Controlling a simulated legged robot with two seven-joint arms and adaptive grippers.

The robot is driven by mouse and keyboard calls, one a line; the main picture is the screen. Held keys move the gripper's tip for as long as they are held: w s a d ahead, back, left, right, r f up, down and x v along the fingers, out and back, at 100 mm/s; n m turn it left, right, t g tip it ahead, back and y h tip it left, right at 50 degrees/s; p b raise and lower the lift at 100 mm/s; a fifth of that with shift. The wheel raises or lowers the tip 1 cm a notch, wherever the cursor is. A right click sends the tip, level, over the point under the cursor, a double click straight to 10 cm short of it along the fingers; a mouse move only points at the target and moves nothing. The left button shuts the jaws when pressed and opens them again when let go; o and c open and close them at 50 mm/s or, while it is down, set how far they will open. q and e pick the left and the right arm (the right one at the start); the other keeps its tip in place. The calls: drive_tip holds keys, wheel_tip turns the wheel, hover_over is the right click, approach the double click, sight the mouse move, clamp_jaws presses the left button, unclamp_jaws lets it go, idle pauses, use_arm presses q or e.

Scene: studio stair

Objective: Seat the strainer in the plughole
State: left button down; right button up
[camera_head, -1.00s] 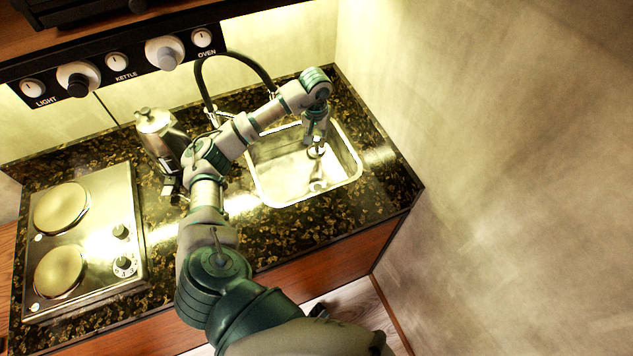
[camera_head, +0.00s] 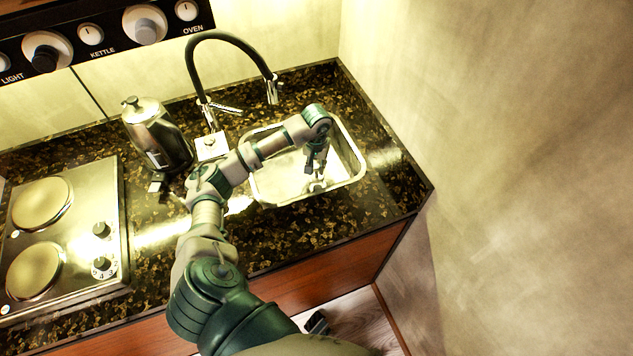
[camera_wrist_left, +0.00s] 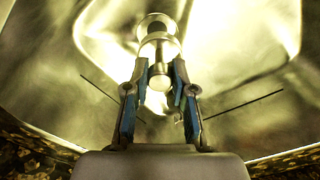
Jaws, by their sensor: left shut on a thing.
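My left gripper (camera_head: 318,174) reaches down into the steel sink (camera_head: 357,157). In the left wrist view the left gripper (camera_wrist_left: 160,78) is shut on the strainer (camera_wrist_left: 160,48), a shiny metal piece with a rounded knob between the fingertips. A pale round rim shows beyond the knob, toward the top of that view. Glare on the sink floor hides the plughole, and I cannot tell whether the strainer touches it. In the head view the strainer is too small and shaded to make out clearly. My right gripper is not in view.
A black hose tap (camera_head: 232,38) arches behind the sink. A metal kettle (camera_head: 158,135) and a two-plate hob (camera_head: 85,215) stand to the left on the dark speckled worktop (camera_head: 300,228). A bare wall (camera_head: 500,150) rises close on the right.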

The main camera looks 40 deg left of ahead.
sight(318, 178)
use_arm(q)
drive_tip(key=f, duration=0.1)
drive_tip(key=d+f, duration=0.1)
drive_tip(key=shift+f, duration=0.35)
wheel_tip(318, 178, down, 3)
drive_tip(key=shift+s+a+f, duration=0.1)
drive_tip(key=shift+a+f, duration=0.2)
drive_tip(key=shift+a, duration=0.05)
drive_tip(key=c, duration=1.1)
unclamp_jaws()
drive_tip(key=shift+f, duration=0.1)
drive_tip(key=shift+o, duration=0.7)
drive_tip(key=shift+d, duration=0.1)
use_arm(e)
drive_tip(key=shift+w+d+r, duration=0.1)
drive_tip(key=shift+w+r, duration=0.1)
use_arm(q)
drive_tip(key=shift+r, duration=0.5)
wheel_tip(318, 178, up, 11)
drive_tip(key=shift+r, duration=0.2)
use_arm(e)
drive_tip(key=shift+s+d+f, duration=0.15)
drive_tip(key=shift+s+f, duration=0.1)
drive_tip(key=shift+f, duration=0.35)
